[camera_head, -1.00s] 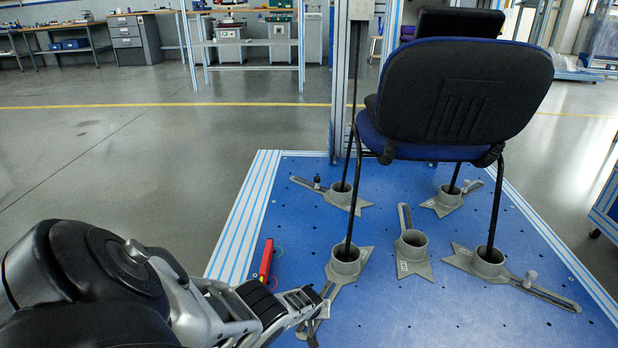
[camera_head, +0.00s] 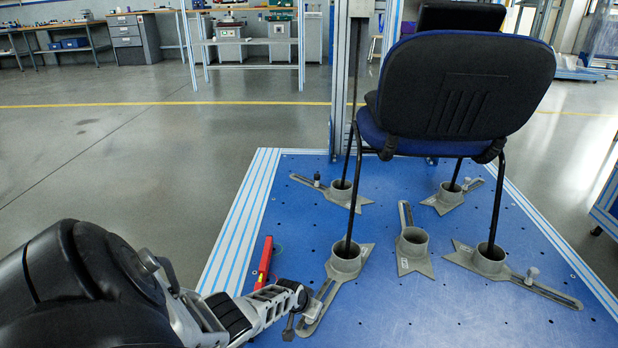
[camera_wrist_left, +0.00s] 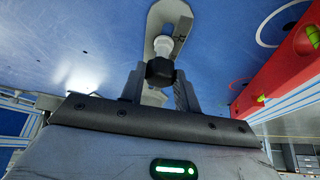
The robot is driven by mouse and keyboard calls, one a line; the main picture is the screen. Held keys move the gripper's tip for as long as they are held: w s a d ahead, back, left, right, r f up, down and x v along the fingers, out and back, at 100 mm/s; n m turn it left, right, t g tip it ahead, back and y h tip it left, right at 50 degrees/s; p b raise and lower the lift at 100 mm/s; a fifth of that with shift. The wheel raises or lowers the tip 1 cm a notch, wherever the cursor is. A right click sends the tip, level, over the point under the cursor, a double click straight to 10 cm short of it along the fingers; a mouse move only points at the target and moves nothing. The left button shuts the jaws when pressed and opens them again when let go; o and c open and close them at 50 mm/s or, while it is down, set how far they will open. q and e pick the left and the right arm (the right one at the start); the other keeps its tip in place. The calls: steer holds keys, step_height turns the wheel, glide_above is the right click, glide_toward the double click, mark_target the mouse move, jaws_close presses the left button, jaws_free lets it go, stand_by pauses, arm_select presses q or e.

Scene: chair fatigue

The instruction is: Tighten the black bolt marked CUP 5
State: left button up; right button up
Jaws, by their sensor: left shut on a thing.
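The front-left grey cup (camera_head: 345,264) holds a chair leg, and its slotted arm (camera_head: 318,305) runs toward my left gripper (camera_head: 302,306). In the left wrist view a black bolt head (camera_wrist_left: 160,70) with a pale shank sits at the end of the slotted plate (camera_wrist_left: 163,18). The fingers of my left gripper (camera_wrist_left: 158,90) are shut on the bolt, one on each side. In the head view the gripper hides the bolt. I cannot read a CUP 5 mark. My right gripper is not in view.
A black and blue chair (camera_head: 460,90) stands with its legs in grey cups on the blue platform (camera_head: 400,310). A red level (camera_head: 264,262) lies just left of the cup, close to my left arm. Another, empty cup (camera_head: 411,243) stands near the middle.

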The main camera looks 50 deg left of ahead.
arm_select(q)
steer(key=shift+f+m+h+b, duration=0.25)
steer(key=shift+m+h+b, duration=0.15)
steer(key=shift+m+b, duration=0.5)
steer(key=shift+r+m+h, duration=0.2)
steer(key=shift+m+h, duration=0.1)
steer(key=shift+m, duration=0.1)
steer(key=o, duration=1)
steer(key=shift+r+n+y+p, duration=0.25)
steer(key=shift+n+y+p, duration=0.15)
steer(key=shift+n+p, duration=0.4)
steer(key=shift+w+d+n+y+p, duration=0.15)
steer(key=shift+n+y+p, duration=0.15)
steer(key=shift+n+p, duration=0.3)
steer(key=shift+f+n+y, duration=0.1)
steer(key=shift+n+y, duration=0.2)
steer(key=shift+n, duration=0.3)
steer(key=shift+f, duration=0.1)
